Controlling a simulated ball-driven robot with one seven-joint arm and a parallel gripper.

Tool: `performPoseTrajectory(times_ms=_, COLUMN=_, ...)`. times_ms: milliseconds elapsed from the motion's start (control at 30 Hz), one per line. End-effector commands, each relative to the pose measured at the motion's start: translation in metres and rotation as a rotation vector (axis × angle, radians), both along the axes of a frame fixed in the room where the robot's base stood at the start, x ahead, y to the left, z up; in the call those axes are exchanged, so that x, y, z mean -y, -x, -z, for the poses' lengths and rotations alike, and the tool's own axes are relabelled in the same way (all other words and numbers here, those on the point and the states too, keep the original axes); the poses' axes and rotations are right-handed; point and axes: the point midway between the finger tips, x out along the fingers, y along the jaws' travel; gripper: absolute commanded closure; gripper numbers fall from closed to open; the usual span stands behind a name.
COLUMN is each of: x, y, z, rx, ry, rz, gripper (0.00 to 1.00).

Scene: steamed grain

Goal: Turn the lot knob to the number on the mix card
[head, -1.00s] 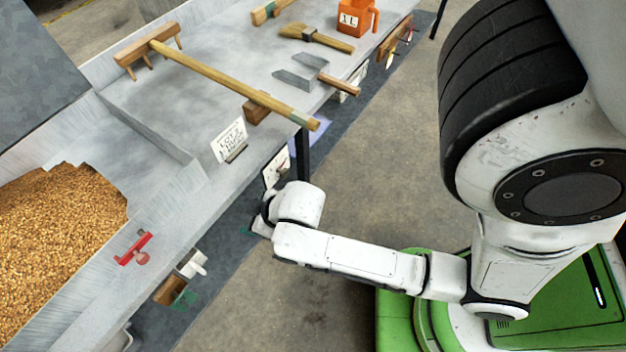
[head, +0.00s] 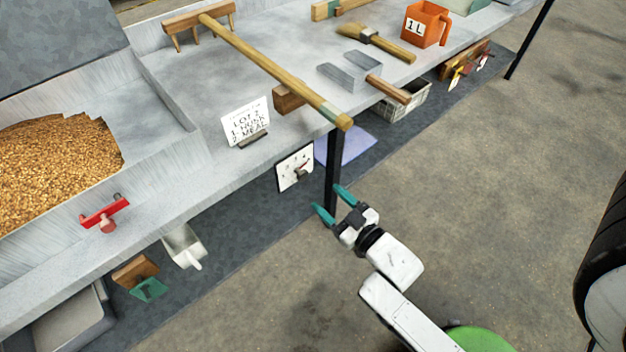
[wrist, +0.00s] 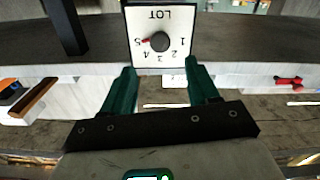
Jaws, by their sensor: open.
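The white lot dial plate (head: 295,168) hangs on the table's front edge, with a dark knob (head: 301,171) at its middle. In the wrist view the plate (wrist: 177,18) appears upside down, and the knob (wrist: 160,42) has a red mark on its left by the 5. The mix card (head: 246,123) stands on the table above and left of the plate; it appears to read LOT 2, with husk and meal lines below. My gripper (head: 333,203) is open and empty, with teal fingers toward the plate but apart from it. The fingers (wrist: 160,72) straddle the space below the knob.
A wooden rake (head: 270,66) lies across the table with its handle end past the edge near the plate. A table leg (head: 332,172) stands just right of the plate. A red clamp-like piece (head: 104,213) and a scoop (head: 184,247) are farther left. The floor before the table is clear.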

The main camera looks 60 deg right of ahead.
Motion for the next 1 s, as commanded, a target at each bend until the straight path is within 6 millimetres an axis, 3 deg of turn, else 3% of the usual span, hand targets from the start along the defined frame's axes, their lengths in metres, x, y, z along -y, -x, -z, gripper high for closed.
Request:
performPoseTrajectory(times_ms=300, x=0.016, y=-0.057, z=0.0, rx=0.001, ry=-0.001, rz=-0.001, gripper=0.4)
performPoseTrajectory(times_ms=500, x=0.023, y=-0.079, z=0.0, rx=-0.001, ry=-0.001, rz=0.0, gripper=0.4)
performPoseTrajectory(times_ms=900, x=0.025, y=-0.087, z=0.0, rx=-0.002, ry=-0.002, rz=0.0, gripper=0.4)
performPoseTrajectory(times_ms=1000, x=0.025, y=-0.086, z=0.0, rx=-0.002, ry=-0.002, rz=0.0, gripper=0.48)
